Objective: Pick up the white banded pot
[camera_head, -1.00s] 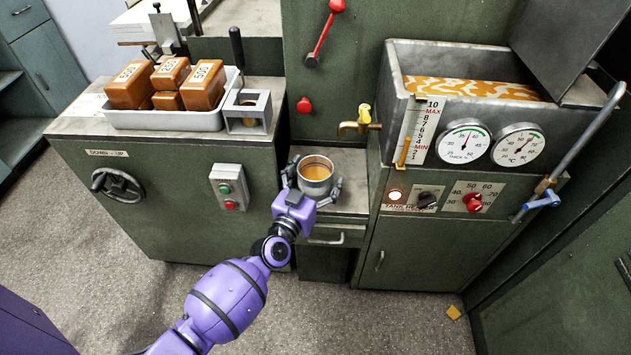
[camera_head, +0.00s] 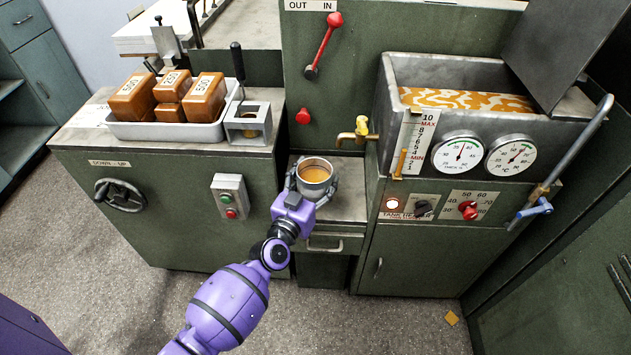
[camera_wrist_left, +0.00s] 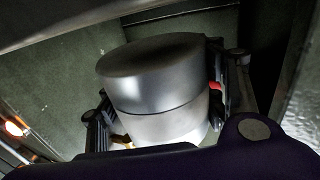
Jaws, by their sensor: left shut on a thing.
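The pot (camera_head: 313,187) is a pale metal cup with amber stuff inside, at the recessed shelf below the brass tap. In the left wrist view the pot (camera_wrist_left: 155,90) fills the middle as a grey-white cylinder with a thin dark line around it. My left gripper (camera_head: 311,186) has a finger on each side of the pot and is shut on it. The pot looks upright; I cannot tell whether its base touches the shelf. My right gripper is not in view.
The brass tap (camera_head: 358,132) with a yellow handle hangs just above and right of the pot. The shelf (camera_head: 346,200) has bare room to the right. A tray (camera_head: 170,130) of amber blocks stands on the left cabinet. A tank (camera_head: 395,75) with gauges stands at right.

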